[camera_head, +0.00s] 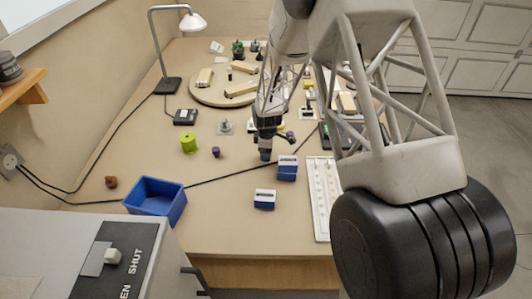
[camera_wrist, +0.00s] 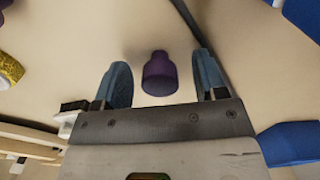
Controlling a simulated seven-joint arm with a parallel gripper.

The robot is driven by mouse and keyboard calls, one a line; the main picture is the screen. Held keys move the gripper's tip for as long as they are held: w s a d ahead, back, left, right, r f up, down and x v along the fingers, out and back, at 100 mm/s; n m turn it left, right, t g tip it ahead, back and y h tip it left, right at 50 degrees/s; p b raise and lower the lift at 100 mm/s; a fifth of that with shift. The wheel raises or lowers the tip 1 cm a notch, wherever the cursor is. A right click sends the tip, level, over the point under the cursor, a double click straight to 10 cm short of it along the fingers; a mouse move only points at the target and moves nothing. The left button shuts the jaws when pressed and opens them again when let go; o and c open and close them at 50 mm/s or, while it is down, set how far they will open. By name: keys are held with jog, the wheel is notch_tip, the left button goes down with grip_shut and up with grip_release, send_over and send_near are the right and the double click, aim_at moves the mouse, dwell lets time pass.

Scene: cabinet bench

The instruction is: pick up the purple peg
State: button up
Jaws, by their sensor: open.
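The purple peg (camera_wrist: 160,75) shows in the wrist view, with a wide body and a narrower top. It appears in the gap between the two fingertips of my gripper (camera_wrist: 161,78). Bare bench shows between the peg and each finger, so neither finger seems to touch it. I cannot tell how far above the peg the fingers are. The peg is not clearly seen there, close to my gripper. Another small purple thing (camera_head: 216,152) stands to the left.
Two blue-and-white boxes (camera_head: 287,163) (camera_head: 265,198) stand near my gripper on the near side. A black cable (camera_head: 225,176) crosses the bench. A green cylinder (camera_head: 188,143), a blue bin (camera_head: 155,197) and a white rail (camera_head: 321,195) are around. A yellow roll (camera_wrist: 9,70) shows at left.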

jog(key=shift+f, duration=0.3)
dwell(0.4)
jog(key=c, duration=1)
jog(key=shift+r, duration=0.1)
jog(key=shift+r, duration=4.95)
